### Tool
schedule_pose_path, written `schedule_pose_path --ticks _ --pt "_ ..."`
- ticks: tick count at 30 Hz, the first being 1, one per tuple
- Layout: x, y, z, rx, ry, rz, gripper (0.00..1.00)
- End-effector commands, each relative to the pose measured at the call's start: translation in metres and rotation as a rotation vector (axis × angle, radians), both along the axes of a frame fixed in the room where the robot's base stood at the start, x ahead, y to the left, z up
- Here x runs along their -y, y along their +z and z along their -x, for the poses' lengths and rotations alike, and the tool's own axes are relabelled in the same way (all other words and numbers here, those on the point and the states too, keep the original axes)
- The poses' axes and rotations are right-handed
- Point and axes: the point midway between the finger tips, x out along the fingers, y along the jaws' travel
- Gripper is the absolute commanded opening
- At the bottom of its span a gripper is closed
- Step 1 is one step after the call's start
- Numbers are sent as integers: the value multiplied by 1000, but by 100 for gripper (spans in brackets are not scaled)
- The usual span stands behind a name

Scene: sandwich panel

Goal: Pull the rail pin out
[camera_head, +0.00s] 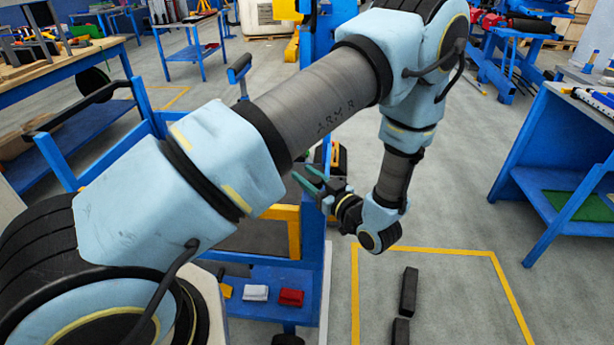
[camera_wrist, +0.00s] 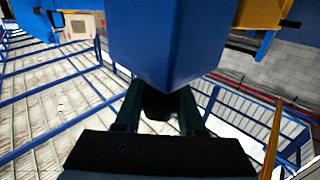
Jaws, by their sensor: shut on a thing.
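My gripper (camera_head: 306,179) has green fingers and reaches left to the blue upright post (camera_head: 313,225) in the head view. In the wrist view, my gripper (camera_wrist: 158,108) is shut on a dark, rounded piece, the rail pin (camera_wrist: 160,104), which sits between the two fingers. The pin's far end meets the underside of a large blue block (camera_wrist: 165,45) that fills the upper middle of the wrist view. I cannot tell how deep the pin sits in it. In the head view the pin is too small to make out.
A blue shelf (camera_head: 262,274) with a white and a red folded cloth (camera_head: 291,297) stands below the gripper. Two dark bars (camera_head: 408,292) lie on the floor inside a yellow outline. Blue workbenches stand at left and right. Open floor lies right of my wrist.

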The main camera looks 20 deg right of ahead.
Motion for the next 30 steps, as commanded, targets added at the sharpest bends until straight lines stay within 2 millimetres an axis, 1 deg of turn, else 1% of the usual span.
schedule_pose_path --ticks 2,6,8,16,17,24,30 --pt "0 3 0 -1 0 0 0" --pt "0 23 1 -1 0 1 0" --pt "0 29 1 -1 0 1 0" --pt "0 31 0 4 1 0 0" --pt "0 31 0 4 1 0 42" --pt "0 30 0 1 1 0 69" --pt "0 29 0 0 1 0 69"
